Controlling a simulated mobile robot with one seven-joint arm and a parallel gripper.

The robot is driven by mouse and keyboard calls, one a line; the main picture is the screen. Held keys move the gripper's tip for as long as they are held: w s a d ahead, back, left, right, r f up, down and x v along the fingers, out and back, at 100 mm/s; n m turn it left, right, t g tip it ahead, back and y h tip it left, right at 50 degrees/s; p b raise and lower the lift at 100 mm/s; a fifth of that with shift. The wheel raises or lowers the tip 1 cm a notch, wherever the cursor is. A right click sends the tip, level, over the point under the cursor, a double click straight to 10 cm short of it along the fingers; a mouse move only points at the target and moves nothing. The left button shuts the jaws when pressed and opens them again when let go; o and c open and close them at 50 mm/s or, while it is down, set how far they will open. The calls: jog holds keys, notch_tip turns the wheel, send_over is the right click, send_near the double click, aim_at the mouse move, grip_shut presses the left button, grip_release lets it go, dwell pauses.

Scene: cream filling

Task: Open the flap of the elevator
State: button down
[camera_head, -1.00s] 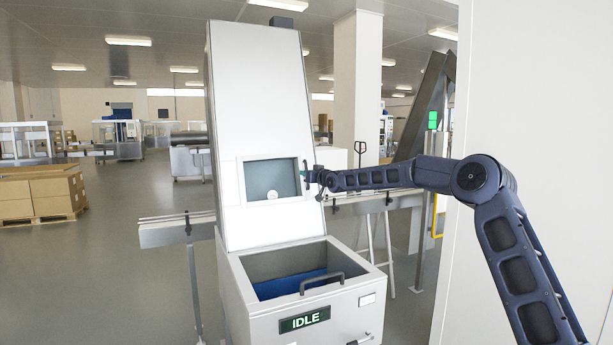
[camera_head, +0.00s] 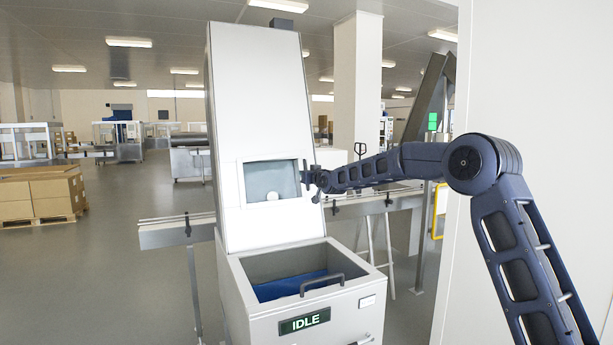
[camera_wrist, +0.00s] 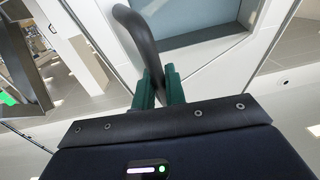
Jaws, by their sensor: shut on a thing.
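The elevator (camera_head: 262,100) is a tall, pale, slanted cabinet in the head view. Its flap (camera_head: 265,182) is a grey rectangular pane set in a light frame halfway up the front. The wrist view shows a blue-grey pane (camera_wrist: 195,25) close by. My gripper (camera_head: 309,177) is at the flap's right edge in the head view. In the wrist view, my gripper (camera_wrist: 158,88) has its green fingers shut on a dark curved handle (camera_wrist: 138,30). The flap looks nearly flush with its frame; I cannot tell whether it is slightly ajar.
Below the flap is an open hopper (camera_head: 290,270) with a blue inside and a dark handle. An IDLE display (camera_head: 304,321) is on its front. A conveyor rail (camera_head: 180,230) runs behind the cabinet. A white wall (camera_head: 545,110) stands close on the right.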

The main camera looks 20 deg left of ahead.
jog(key=s+a+r+m+t+h, duration=0.2)
jog(key=s+a+t+h, duration=0.15)
jog(key=s, duration=0.85)
jog(key=s+a+r+m+t+h, duration=0.2)
jog(key=s+a+h, duration=0.2)
jog(key=s, duration=0.9)
jog(key=s+a+m+t+h, duration=0.1)
jog(key=s+a+h, duration=0.2)
jog(key=a, duration=0.3)
jog(key=s+a+f+m+h, duration=0.1)
jog(key=s+a+m+h, duration=0.1)
jog(key=s+a+h, duration=0.2)
jog(key=shift+s+a+m+t, duration=0.35)
jog(key=shift+s+a, duration=0.15)
jog(key=shift+a, duration=0.75)
jog(key=c, duration=1.5)
grip_release()
